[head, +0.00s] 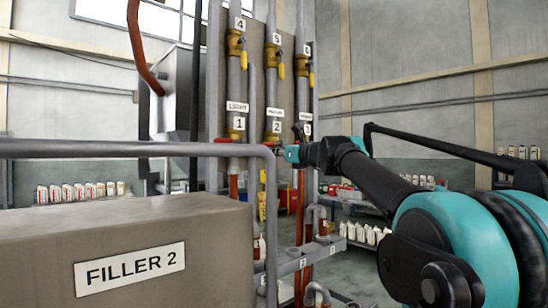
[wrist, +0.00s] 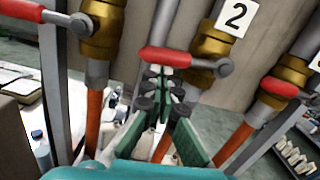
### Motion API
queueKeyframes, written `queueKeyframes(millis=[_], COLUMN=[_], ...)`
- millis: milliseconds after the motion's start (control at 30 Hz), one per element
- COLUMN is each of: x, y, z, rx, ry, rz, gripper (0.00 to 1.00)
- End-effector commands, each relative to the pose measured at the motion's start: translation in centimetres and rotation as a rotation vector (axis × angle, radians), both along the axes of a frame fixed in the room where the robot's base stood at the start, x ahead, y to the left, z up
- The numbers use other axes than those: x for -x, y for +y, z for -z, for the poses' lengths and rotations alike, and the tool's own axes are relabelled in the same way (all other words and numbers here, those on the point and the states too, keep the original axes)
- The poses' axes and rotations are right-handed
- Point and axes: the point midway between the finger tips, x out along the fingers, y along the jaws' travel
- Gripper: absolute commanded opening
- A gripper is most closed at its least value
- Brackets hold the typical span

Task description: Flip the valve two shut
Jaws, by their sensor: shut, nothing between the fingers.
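Valve two's red handle (wrist: 172,57) lies crosswise, pointing left from its grey pivot. Its brass body (wrist: 210,48) sits on the pipe under the white label 2 (wrist: 237,14). In the head view the label 2 (head: 276,127) shows on the middle pipe, and the handle is not clearly seen. My gripper (wrist: 158,78) is shut and empty, its fingertips just below the handle's left part. I cannot tell whether they touch it. In the head view my gripper (head: 292,154) is small, in front of the pipes near label 2.
In the wrist view, neighbouring red handles stand at upper left (wrist: 22,10) and right (wrist: 279,87), both crosswise. A grey box marked FILLER 2 (head: 150,225) and a grey horizontal pipe (head: 130,149) stand at left in the head view. Yellow-handled valves (head: 236,44) sit higher up.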

Motion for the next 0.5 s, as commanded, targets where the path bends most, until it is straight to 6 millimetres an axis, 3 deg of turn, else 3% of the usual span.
queueKeyframes(millis=[500], x=[0.18], y=[0.25], z=[-0.86], rx=[0.004], ry=[-0.003], rz=[-0.001], gripper=[0.0])
